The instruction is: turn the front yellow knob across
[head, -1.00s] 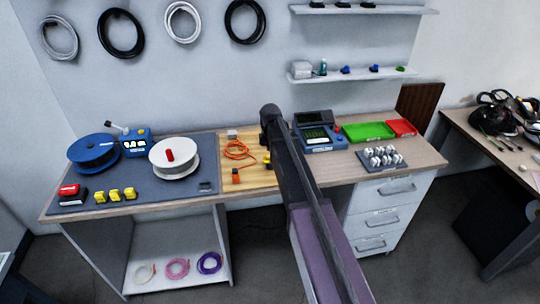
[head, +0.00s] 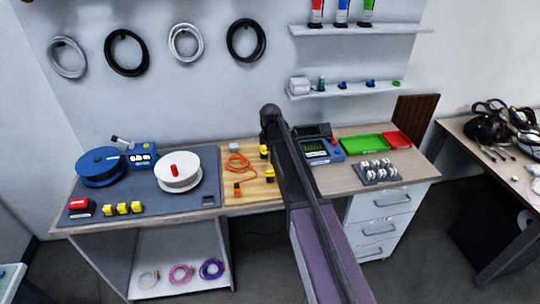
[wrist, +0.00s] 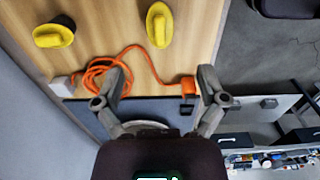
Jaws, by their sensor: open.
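The front yellow knob (head: 269,174) stands on the wooden board, just left of my arm in the head view. In the wrist view the front knob (wrist: 159,25) is at the top centre, its long grip running roughly up and down the picture. The back yellow knob (head: 264,152) is at the upper left of the wrist view (wrist: 54,35), on a dark base, its grip lying roughly crosswise. My gripper (wrist: 163,76) is open and empty, its fingers apart and short of both knobs in the picture. It is hidden in the head view.
An orange cable (wrist: 100,72) lies coiled on the board between a white box (wrist: 62,86) and an orange block (wrist: 188,84), close to my fingers in the picture. A blue device (head: 318,150) stands right of my arm. Spools (head: 178,172) stand on the grey mat to the left.

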